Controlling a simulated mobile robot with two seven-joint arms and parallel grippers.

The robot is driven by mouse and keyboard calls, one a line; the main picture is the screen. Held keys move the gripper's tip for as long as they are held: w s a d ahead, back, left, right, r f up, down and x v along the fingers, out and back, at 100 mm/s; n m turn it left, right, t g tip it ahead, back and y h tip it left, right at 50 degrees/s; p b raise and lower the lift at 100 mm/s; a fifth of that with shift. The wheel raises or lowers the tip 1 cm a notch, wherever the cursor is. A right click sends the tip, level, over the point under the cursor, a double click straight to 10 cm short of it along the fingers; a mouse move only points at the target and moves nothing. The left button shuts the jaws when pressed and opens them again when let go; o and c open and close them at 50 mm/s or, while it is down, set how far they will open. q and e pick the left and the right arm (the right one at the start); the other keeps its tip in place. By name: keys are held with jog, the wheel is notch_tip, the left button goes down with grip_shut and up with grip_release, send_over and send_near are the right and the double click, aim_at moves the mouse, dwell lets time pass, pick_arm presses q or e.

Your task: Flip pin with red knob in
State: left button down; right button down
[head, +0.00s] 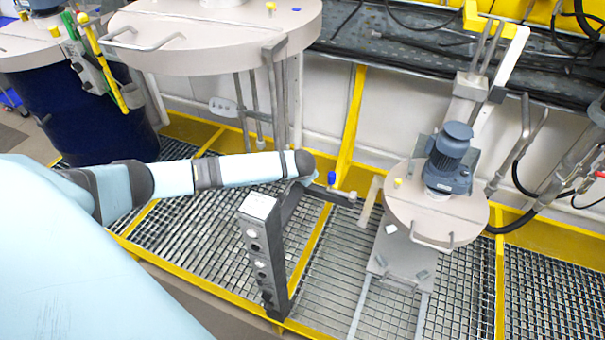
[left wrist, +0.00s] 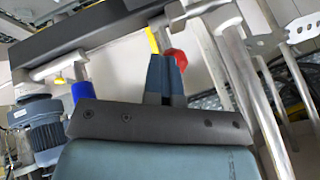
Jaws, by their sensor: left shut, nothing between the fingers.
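The red knob (left wrist: 176,58) shows in the left wrist view, just beyond and slightly right of my fingertips. Its lower part is hidden by the fingers, and I cannot tell whether they touch it. My left gripper (left wrist: 165,62) is shut and empty, its two blue-grey fingers together. In the head view my left arm reaches in from the left and ends above a dark post with a horizontal bar (head: 340,197). The fingers and the red knob are hidden there behind the wrist. My right gripper is not in view.
A blue knob (head: 331,178) stands beside my wrist and also shows in the left wrist view (left wrist: 81,91). A small drum lid with a blue motor (head: 449,158) stands to the right. A large lid (head: 210,45) hangs behind. Grating covers the floor.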

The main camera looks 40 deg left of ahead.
pick_arm(q)
jog(key=shift+w+a+r, duration=0.1)
jog(key=shift+w, duration=0.1)
jog(key=shift+s+r, duration=0.15)
jog(key=shift+r, duration=0.1)
jog(key=v, duration=0.7)
jog(key=shift+s+f, duration=0.1)
